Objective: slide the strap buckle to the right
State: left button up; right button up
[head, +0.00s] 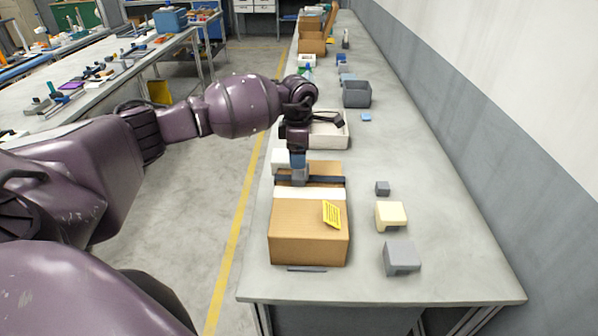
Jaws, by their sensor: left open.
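A brown cardboard box (309,230) stands on the grey bench, with a dark strap (328,180) running across its top. A small grey block that looks like the strap buckle (300,178) sits at the left part of the strap. My left gripper (299,168) points straight down right above it, at or very near it. The gripper is open; its fingers are small here, and I cannot tell whether they touch the buckle. The strap stretches free to the right of the buckle. My right gripper is not in view.
A yellow label (332,214) and a pale band (308,193) are on the box. Right of it lie a grey block (401,256), a cream block (391,215) and a small dark block (382,187). A pale tray (329,134) and grey bin (357,94) stand behind.

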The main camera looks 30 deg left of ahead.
aim_at(299, 175)
pick_arm(q)
notch_tip(299, 175, down, 7)
jog(key=shift+r+p, duration=0.1)
jog(key=shift+p, duration=0.35)
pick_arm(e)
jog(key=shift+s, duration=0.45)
pick_arm(q)
jog(key=c, duration=1.3)
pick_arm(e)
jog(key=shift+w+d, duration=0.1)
